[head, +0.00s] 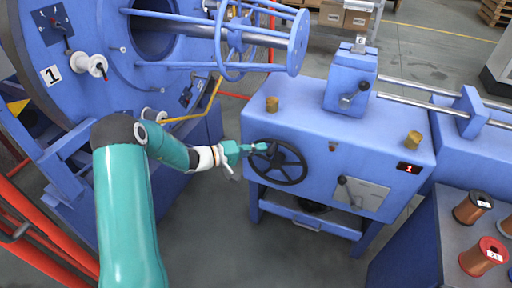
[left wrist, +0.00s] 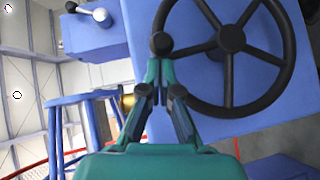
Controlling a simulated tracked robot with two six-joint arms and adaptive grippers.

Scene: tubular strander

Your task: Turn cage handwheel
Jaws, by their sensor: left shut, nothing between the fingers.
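The black cage handwheel (head: 279,178) is on the front of the blue machine housing, below its left top corner. It has a round rim and spokes, and fills the right of the left wrist view (left wrist: 229,38). My left gripper (head: 262,147) is shut and empty, with its tips at the upper left part of the wheel. In the left wrist view the fingertips (left wrist: 160,68) are together just below a black knob (left wrist: 160,43) by the wheel's left rim. I cannot tell whether they touch it. My right gripper is not in view.
The blue cage (head: 237,38) with rods and a ring is at the upper left. A clamp block (head: 350,85) stands on the housing, with a lever panel (head: 362,195) on its front. Copper spools (head: 473,207) stand at the lower right. Grey floor is clear below the gripper.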

